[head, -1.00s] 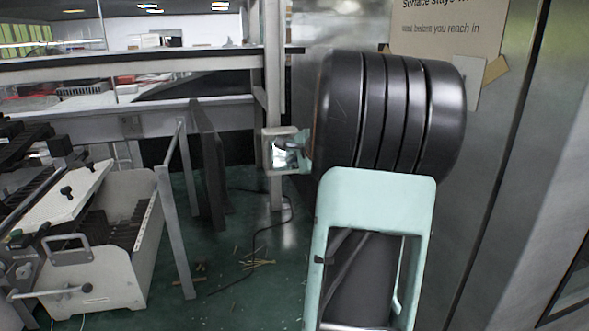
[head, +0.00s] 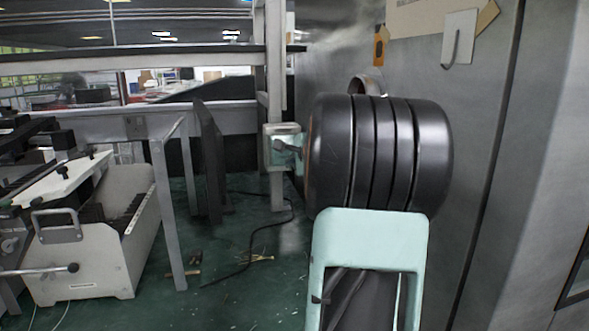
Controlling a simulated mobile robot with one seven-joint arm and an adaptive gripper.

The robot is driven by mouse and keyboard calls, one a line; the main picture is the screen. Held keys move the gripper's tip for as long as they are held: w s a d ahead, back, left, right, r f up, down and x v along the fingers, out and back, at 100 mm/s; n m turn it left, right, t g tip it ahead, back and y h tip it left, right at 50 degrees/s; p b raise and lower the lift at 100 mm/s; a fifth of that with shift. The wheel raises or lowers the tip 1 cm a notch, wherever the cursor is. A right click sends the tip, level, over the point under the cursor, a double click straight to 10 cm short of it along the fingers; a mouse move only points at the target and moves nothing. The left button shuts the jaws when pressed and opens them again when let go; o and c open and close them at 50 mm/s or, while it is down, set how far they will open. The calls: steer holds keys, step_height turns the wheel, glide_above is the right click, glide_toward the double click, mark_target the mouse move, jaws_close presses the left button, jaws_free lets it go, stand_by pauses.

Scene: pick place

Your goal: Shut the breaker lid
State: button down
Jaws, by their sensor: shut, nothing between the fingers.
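A small pale breaker box (head: 268,150) is fixed to an upright metal post left of centre. Its front has a greenish, glassy look, and a small dark grey part reaches across it from the right. I cannot tell whether that part belongs to the lid or to my arm, nor how far open the lid stands. My arm, with its large black ribbed joint and pale green link, fills the middle just right of the box and covers what is behind it. My gripper cannot be made out, hidden behind that joint.
A white bench machine (head: 85,265) with a handle stands at the left. A dark upright panel (head: 210,160) and a metal leg frame (head: 168,205) stand left of the post. A grey metal wall (head: 490,190) is close on the right. A cable (head: 250,240) lies on the green floor.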

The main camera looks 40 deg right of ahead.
steer(key=shift+w+d+f+b, duration=0.25)
steer(key=shift+w+f+b, duration=0.25)
steer(key=shift+f+b, duration=0.2)
steer(key=shift+w+d+f+b, duration=0.25)
steer(key=shift+w+f+b, duration=0.2)
steer(key=shift+f+b, duration=0.15)
steer(key=shift+r, duration=0.1)
steer(key=shift+r+p, duration=0.65)
